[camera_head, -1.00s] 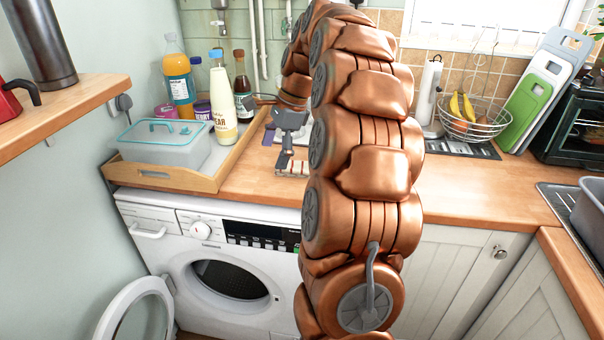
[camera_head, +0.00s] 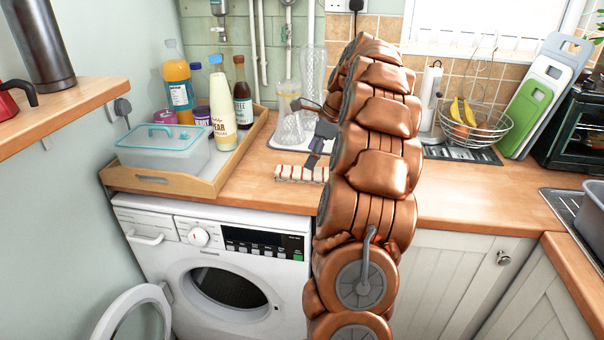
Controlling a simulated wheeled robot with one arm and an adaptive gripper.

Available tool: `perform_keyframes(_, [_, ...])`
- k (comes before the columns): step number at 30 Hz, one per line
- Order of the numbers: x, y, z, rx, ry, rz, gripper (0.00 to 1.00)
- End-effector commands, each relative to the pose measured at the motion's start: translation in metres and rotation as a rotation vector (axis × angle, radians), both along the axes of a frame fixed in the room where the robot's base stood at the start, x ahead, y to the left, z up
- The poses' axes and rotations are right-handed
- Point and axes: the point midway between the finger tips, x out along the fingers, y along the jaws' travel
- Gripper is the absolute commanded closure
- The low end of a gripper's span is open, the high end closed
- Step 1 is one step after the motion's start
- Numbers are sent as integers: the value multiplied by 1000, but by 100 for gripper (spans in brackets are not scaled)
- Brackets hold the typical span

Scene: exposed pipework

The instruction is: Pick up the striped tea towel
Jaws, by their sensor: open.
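The striped tea towel (camera_head: 298,174), cream with dark red stripes, lies folded on the wooden worktop, above the washing machine and right of the wooden tray. Its right end is close to my arm in the picture. My gripper (camera_head: 312,160), dark grey, is just above and behind the towel's right part. It is open, with nothing seen between its fingers. My copper arm hides part of the worktop to the right. I cannot tell whether a fingertip touches the towel.
A wooden tray (camera_head: 170,182) with a lidded box (camera_head: 165,148) and several bottles stands left. Glassware (camera_head: 290,122) stands behind my gripper. A wire fruit basket (camera_head: 474,125) and chopping boards (camera_head: 545,95) stand right. The washing machine (camera_head: 225,265) has its door open. Worktop left of the towel is clear.

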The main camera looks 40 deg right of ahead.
Motion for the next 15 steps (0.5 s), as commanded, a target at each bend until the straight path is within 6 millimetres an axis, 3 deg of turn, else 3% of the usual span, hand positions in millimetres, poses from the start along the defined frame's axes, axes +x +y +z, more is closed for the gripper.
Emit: perform_keyframes(15, [14,16,-42,0,0,1,10])
